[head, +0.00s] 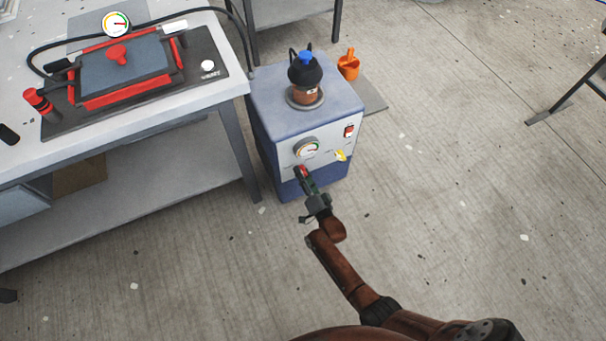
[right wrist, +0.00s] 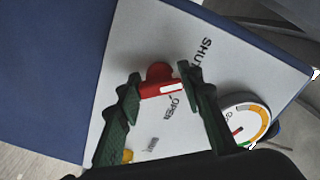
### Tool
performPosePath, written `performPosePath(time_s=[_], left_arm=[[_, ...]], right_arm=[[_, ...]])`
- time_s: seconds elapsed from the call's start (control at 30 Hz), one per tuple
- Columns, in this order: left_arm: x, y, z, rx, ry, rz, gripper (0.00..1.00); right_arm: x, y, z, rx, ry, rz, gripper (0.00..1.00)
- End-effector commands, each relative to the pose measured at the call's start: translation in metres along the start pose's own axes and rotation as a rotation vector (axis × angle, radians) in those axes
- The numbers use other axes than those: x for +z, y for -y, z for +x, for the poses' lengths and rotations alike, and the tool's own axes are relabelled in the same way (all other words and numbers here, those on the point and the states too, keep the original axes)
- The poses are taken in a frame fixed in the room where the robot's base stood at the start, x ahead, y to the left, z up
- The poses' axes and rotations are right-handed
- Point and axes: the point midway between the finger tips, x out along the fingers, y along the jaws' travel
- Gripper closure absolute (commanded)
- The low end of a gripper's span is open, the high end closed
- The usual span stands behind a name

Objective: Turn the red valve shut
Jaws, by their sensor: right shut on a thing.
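The red valve (head: 301,169) is on the light front panel of the blue-and-grey cabinet (head: 290,112), below a round gauge (head: 307,149). My right gripper (head: 304,177) reaches it from the front. In the right wrist view, the red valve handle (right wrist: 158,82) with a white mark sits between the green fingers of my right gripper (right wrist: 161,78), which are shut on it. The printed word SHUT is above right of the handle and OPEN just below right, close to the white mark. I cannot tell the exact setting. My left gripper is not in view.
A black vessel with a blue cap (head: 305,71) stands on the cabinet. A red switch (head: 349,131) and a yellow part (head: 341,155) are on its panel. A workbench (head: 190,100) with a red-edged mould (head: 125,75) stands left. The floor to the right is mostly clear.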

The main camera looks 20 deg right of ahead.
Motion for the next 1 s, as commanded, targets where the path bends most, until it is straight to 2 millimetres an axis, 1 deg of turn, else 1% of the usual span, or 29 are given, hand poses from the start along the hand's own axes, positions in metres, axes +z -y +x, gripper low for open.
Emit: performPosePath(time_s=[0.3, 0.87, 0.9, 1.0], left_arm=[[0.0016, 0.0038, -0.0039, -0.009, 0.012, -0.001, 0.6], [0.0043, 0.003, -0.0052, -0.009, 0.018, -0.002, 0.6], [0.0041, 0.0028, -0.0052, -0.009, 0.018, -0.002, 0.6], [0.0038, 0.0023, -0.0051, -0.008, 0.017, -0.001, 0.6]], right_arm=[[0.0015, -0.001, -0.0008, 0.002, 0.002, -0.129, 0.9], [0.0015, -0.0015, -0.0009, 0.002, 0.003, -0.159, 0.9], [0.0015, -0.0015, -0.0009, 0.002, 0.003, -0.159, 0.64], [0.0013, -0.0013, -0.0008, 0.002, 0.002, -0.158, 0.58]])
